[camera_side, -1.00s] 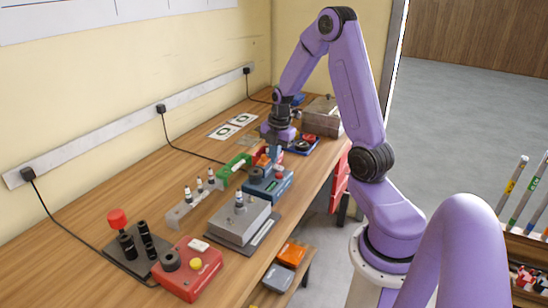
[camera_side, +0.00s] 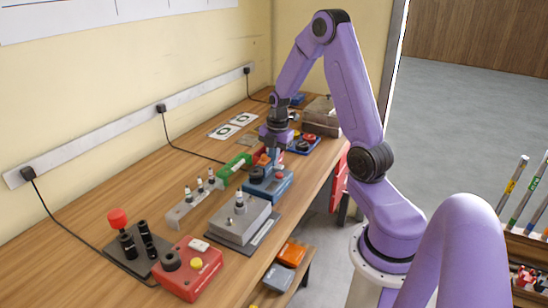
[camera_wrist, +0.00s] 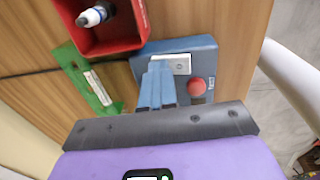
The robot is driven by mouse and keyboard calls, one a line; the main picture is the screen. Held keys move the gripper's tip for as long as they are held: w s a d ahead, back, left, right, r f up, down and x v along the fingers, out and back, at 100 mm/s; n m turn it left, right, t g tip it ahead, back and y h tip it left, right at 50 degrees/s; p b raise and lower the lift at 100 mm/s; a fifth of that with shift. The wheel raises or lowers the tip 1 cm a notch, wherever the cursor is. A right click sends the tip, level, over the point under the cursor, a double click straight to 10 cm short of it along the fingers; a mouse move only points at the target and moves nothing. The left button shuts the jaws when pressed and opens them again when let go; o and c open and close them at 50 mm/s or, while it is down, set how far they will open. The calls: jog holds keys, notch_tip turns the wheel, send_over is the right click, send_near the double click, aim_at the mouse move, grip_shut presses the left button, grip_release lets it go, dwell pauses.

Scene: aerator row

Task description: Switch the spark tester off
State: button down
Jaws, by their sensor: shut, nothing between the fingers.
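A blue box (camera_side: 268,186), which seems to be the spark tester, sits mid-bench with a black knob (camera_side: 256,173) and a red button. In the wrist view the box (camera_wrist: 228,60) shows a pale switch plate (camera_wrist: 183,64), the red button (camera_wrist: 197,87) and a small unreadable label. My gripper (camera_wrist: 159,62) is shut and empty, its blue fingers pointing down over the box beside the switch plate and covering part of it. I cannot tell whether the fingertips touch it, nor which way the switch is set. The gripper also shows in the side view (camera_side: 274,158).
A grey block (camera_side: 240,220), a red box (camera_side: 188,270) and a black stand (camera_side: 130,256) stand nearer.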

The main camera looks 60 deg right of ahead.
aim_at(279, 166)
jog(key=shift+s+r, duration=0.15)
jog(key=shift+s, duration=0.65)
jog(key=shift+r, duration=0.1)
notch_tip(279, 166, up, 14)
jog(key=s, duration=0.2)
jog(key=shift+w, duration=0.1)
jog(key=shift+w, duration=0.7)
jog(key=shift+f, duration=0.2)
jog(key=f, duration=0.4)
jog(key=w+f, duration=0.1)
jog(key=f, duration=0.4)
jog(key=w+f, duration=0.1)
jog(key=f, duration=0.3)
jog(key=shift+f, duration=0.4)
